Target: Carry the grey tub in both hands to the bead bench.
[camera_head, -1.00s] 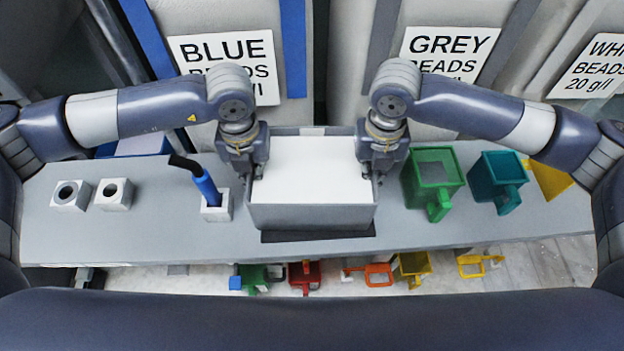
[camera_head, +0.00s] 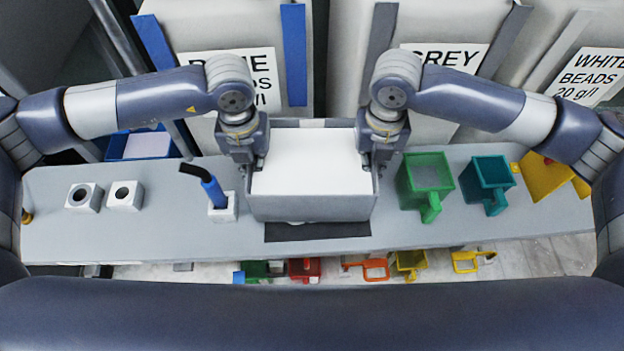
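The grey tub (camera_head: 312,208) is upright at the middle of the view, level, with a flat white fill inside. My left gripper (camera_head: 251,170) is shut on its left end, and my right gripper (camera_head: 375,168) is shut on its right end. The fingertips are partly hidden against the tub walls. The tub is over a grey bench (camera_head: 140,230), above a dark mat (camera_head: 318,231) whose front strip shows. The gap under the tub is hard to judge. I cannot tell which surface is the bead bench.
On the bench, white holed blocks (camera_head: 125,196) and a blue-handled tool (camera_head: 212,190) in a white holder are left; green (camera_head: 426,176) and teal (camera_head: 486,180) scoops and a yellow piece (camera_head: 548,178) are right. Labelled bead containers (camera_head: 355,30) stand behind. Coloured scoops (camera_head: 305,268) are below the front edge.

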